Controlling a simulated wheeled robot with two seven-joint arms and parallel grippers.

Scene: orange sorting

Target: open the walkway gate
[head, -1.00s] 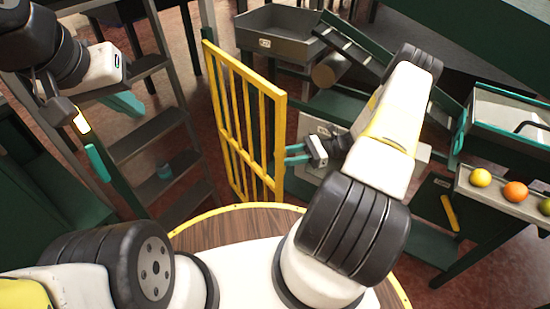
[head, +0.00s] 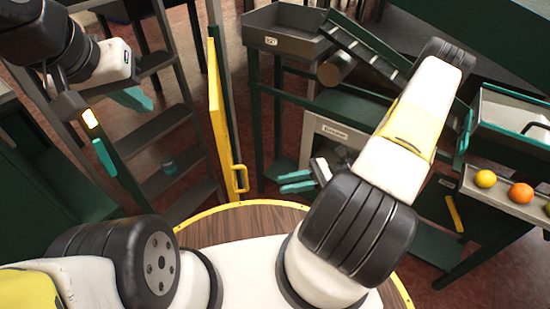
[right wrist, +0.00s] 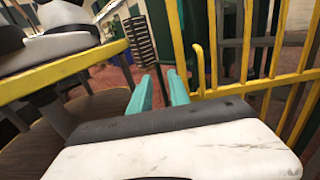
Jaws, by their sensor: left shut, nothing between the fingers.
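The yellow walkway gate (head: 217,115) stands almost edge-on to me in the head view, with a yellow handle (head: 240,178) low on its right side. Its yellow bars (right wrist: 248,42) fill the right part of the right wrist view. My right gripper (head: 284,183) is right of the handle and apart from it. Its two teal fingers (right wrist: 161,76) are parted with nothing between them. My left gripper (head: 148,106) is shut and empty at upper left, in front of the ladder and well away from the gate.
A ladder (head: 165,122) stands left of the gate, with a dark green post (head: 128,185) before it. A workbench with a grey bin (head: 285,42) and chute is at right. Oranges (head: 521,193) lie on a tray further right. Red floor shows beyond the gate.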

